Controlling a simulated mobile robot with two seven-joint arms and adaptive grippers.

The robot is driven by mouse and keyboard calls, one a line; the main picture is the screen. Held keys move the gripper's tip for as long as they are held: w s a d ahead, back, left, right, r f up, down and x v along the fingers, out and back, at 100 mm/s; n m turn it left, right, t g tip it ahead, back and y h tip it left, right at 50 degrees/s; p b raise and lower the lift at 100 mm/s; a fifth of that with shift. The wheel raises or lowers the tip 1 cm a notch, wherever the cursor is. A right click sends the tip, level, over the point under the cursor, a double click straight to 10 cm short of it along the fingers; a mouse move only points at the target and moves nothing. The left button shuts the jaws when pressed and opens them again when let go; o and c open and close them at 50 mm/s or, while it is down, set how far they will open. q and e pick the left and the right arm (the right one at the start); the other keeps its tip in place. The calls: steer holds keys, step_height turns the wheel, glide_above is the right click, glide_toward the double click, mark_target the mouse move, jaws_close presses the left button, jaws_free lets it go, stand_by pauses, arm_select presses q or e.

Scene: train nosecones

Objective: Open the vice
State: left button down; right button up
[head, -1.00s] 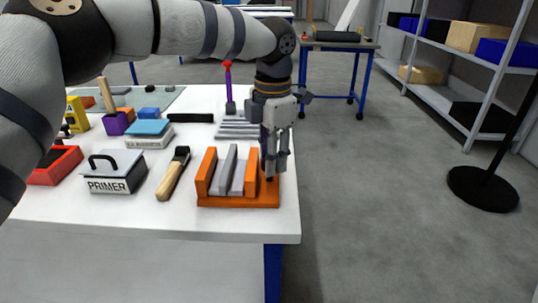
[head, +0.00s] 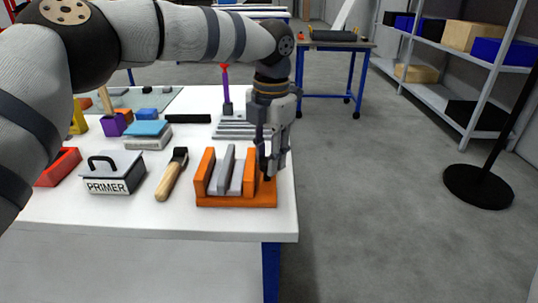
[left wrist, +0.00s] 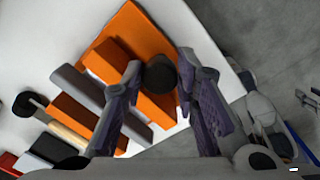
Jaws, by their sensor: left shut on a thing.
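The vice (head: 236,200) is an orange block with upright orange ends and two grey jaws, standing near the table's right front corner. A narrow gap shows between the grey jaws. A dark round knob (left wrist: 160,73) sits at the vice's right end. My left gripper (head: 270,172) points down over that end, with its fingertips at the knob. In the left wrist view the knob lies between the two purple-grey fingers (left wrist: 160,85), and the gripper is shut on it. The fingers partly hide the knob in the head view. My right gripper cannot be made out.
The table's right edge is close to the vice, with open floor beyond.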

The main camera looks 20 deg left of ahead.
arm_select(q)
steer(key=shift+s+a+f, duration=0.1)
steer(key=shift+s+f, duration=0.05)
stand_by(0.8)
steer(key=c, duration=1.2)
jaws_free()
steer(key=shift+c, duration=0.2)
steer(key=shift+a, duration=0.1)
steer(key=r, duration=0.8)
steer(key=shift+d, duration=0.25)
